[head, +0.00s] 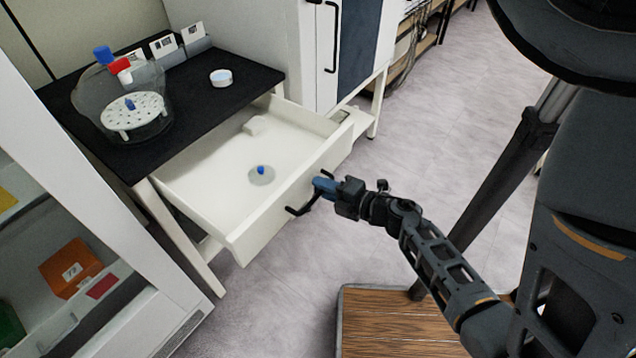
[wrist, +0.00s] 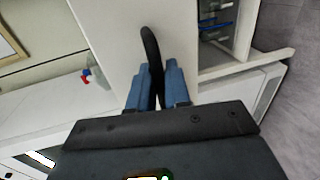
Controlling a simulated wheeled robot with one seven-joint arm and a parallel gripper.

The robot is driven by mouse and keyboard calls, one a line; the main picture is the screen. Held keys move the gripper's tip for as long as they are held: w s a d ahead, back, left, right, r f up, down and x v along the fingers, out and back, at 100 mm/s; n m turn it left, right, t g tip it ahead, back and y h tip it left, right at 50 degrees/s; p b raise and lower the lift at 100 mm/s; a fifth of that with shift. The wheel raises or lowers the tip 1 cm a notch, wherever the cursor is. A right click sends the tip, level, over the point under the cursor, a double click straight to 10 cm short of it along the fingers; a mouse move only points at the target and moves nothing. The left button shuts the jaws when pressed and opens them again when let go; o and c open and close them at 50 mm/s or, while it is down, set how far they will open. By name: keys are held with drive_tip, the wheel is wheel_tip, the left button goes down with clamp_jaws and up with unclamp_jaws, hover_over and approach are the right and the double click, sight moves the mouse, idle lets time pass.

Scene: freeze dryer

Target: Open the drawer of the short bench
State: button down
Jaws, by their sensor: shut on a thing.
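The short bench (head: 190,125) has a black top and white legs. Its white drawer (head: 215,195) is pulled well out, with its inside in plain view. A round clear item with a blue knob (head: 261,171) and a small pale block (head: 255,126) lie in the drawer. My gripper (head: 322,187) is at the drawer front, shut on the black handle (head: 298,208). In the wrist view, the blue fingers (wrist: 157,88) are on both sides of the dark curved handle (wrist: 151,45), with the white drawer front behind it.
A glass vessel (head: 125,100), a small round dish (head: 221,78) and several small boxes stand on the bench top. An open white cabinet with an orange box (head: 70,268) is at the left. A wooden-topped platform (head: 400,318) is at the bottom. Grey floor (head: 440,130) is clear at the right.

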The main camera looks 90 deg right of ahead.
drive_tip(key=c, duration=1.3)
unclamp_jaws()
drive_tip(key=shift+o, duration=0.2)
drive_tip(key=v, duration=0.8)
drive_tip(key=shift+b, duration=0.45)
drive_tip(key=shift+w, duration=0.1)
drive_tip(key=w+a+r+m+y, duration=0.2)
drive_tip(key=a+r+m+y, duration=0.2)
drive_tip(key=a+r, duration=0.5)
drive_tip(key=w+a+r+m+t+y, duration=0.1)
drive_tip(key=a+r+m+y, duration=0.3)
drive_tip(key=a, duration=1.3)
wheel_tip(320, 180, up, 6)
drive_tip(key=w+m, duration=0.1)
drive_tip(key=m, duration=0.2)
drive_tip(key=shift+f+m+t, duration=0.15)
drive_tip(key=shift+m+t, duration=0.15)
drive_tip(key=shift+m, duration=0.1)
